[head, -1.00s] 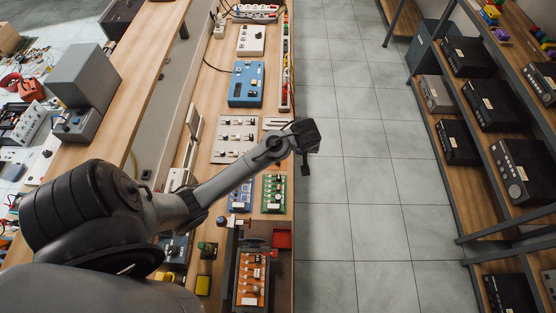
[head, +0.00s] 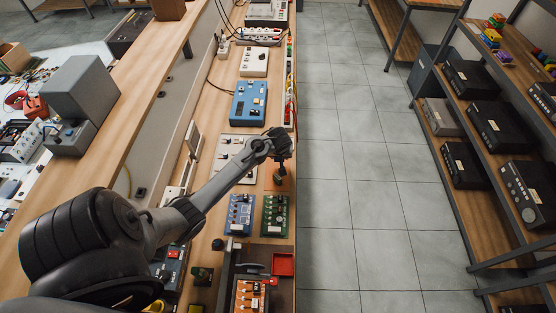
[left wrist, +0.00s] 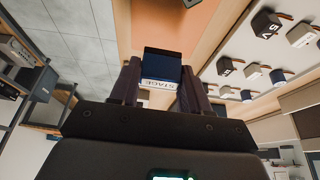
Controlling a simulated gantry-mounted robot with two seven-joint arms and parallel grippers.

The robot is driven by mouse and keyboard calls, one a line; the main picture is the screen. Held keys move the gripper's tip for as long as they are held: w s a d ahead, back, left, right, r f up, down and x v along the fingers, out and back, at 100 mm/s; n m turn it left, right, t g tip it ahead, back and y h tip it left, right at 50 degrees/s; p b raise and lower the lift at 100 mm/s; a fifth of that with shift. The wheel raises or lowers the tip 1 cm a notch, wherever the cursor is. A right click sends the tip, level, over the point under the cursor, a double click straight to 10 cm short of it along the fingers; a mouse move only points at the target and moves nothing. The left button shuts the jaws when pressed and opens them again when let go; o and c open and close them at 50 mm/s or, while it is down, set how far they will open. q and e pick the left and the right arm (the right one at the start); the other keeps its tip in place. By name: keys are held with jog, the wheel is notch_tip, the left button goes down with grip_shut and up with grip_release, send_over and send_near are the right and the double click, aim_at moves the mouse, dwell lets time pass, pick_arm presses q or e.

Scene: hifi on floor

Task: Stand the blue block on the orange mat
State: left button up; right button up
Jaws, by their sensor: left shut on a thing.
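My left gripper (head: 281,150) reaches in over the right edge of the workbench. In the left wrist view it (left wrist: 160,80) is shut on the blue block (left wrist: 162,62), which sits between the two fingers with a white label strip reading "STAGE". The orange mat (left wrist: 195,22) lies beyond the block in the wrist view. In the head view a small part of the orange mat (head: 284,185) shows just below the gripper, which covers the rest. The block cannot be made out in the head view. I cannot tell its height above the mat. My right gripper is not in view.
A white switch panel (head: 230,165) lies left of the gripper. A blue circuit board (head: 240,213) and a green one (head: 275,214) lie nearer. A blue meter (head: 248,102) lies farther along. Right of the bench is open tiled floor (head: 365,200), then shelving with black units (head: 466,165).

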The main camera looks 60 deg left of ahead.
aim_at(278, 165)
pick_arm(q)
jog(key=shift+w+a+f, duration=0.2)
jog(key=shift+a+f, duration=0.3)
jog(key=shift+a, duration=0.25)
jog(key=shift+f+b, duration=0.35)
jog(key=shift+f, duration=1.6)
jog(key=shift+f, duration=0.1)
jog(key=o, duration=1.1)
jog(key=p+v, duration=0.2)
jog(key=v, duration=1)
